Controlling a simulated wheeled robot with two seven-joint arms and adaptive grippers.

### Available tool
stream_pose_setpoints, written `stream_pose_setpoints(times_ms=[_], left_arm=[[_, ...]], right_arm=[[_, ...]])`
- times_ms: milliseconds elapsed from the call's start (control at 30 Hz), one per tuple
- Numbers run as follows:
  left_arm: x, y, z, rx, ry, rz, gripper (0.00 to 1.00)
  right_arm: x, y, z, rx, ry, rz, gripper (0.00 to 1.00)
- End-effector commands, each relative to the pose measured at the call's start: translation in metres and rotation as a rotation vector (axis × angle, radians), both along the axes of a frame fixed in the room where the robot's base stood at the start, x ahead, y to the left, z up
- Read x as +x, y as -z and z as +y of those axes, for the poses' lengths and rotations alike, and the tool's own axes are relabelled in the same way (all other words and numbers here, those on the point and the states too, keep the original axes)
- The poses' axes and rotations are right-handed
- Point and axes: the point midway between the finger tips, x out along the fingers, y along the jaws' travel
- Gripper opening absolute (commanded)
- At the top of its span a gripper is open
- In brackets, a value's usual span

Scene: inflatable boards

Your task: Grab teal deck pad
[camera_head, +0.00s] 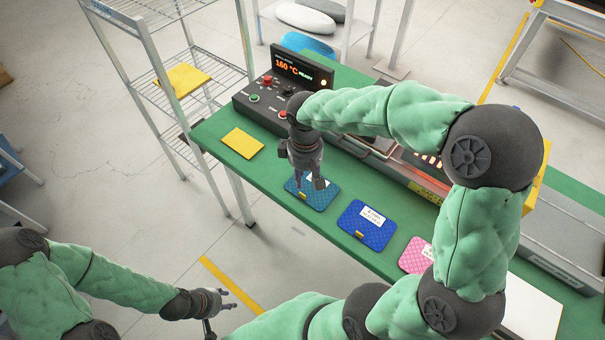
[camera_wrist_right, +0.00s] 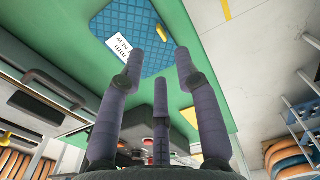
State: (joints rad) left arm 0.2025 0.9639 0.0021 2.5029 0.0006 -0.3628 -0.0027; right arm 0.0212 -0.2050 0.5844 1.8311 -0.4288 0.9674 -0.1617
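The teal deck pad (camera_head: 327,199) lies flat on the green table, with a white label and a small yellow tab. It also shows in the right wrist view (camera_wrist_right: 110,20), beyond my fingertips. My right gripper (camera_head: 312,185) points down just above the pad and hides part of it. Its three fingers are spread with nothing between them in the right wrist view (camera_wrist_right: 160,62); I cannot tell whether any fingertip touches the pad. My left gripper (camera_head: 230,299) is open and empty over the floor at lower left, well away from the table.
A blue pad (camera_head: 352,232) and a pink pad (camera_head: 412,262) lie to the right on the green table (camera_head: 215,130). A yellow pad (camera_head: 242,142) lies to the left. A control box (camera_head: 270,95) reading 160 °C stands behind. A wire shelf (camera_head: 150,60) is at left.

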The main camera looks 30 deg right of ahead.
Motion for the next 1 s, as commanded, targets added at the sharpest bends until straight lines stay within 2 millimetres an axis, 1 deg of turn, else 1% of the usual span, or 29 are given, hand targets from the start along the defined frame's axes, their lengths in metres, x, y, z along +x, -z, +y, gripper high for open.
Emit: stream_pose_setpoints(times_ms=[167, 433, 500, 667, 767, 900, 1000], left_arm=[[-0.001, 0.003, 0.000, 0.000, 0.000, 0.001, 0.40], [-0.001, 0.018, 0.000, 0.000, 0.001, 0.002, 0.40], [-0.001, 0.020, 0.000, 0.000, 0.000, 0.001, 0.40], [-0.001, 0.023, 0.000, 0.000, 0.000, 0.001, 0.40], [0.000, 0.030, 0.000, 0.000, 0.000, 0.001, 0.40], [-0.001, 0.042, 0.000, 0.000, 0.000, 0.001, 0.40], [-0.001, 0.047, 0.000, 0.000, 0.000, 0.001, 0.40]], right_arm=[[-0.001, 0.008, 0.000, -0.001, 0.000, 0.003, 0.33], [-0.002, 0.048, 0.000, -0.001, 0.000, 0.004, 0.33], [-0.001, 0.054, 0.000, 0.000, 0.000, 0.003, 0.33], [-0.002, 0.062, -0.001, 0.000, 0.000, 0.001, 0.33], [-0.004, 0.073, -0.002, 0.000, 0.000, 0.003, 0.33], [-0.007, 0.093, -0.003, -0.001, 0.000, 0.002, 0.33], [-0.007, 0.105, -0.003, 0.001, 0.000, 0.004, 0.33]])
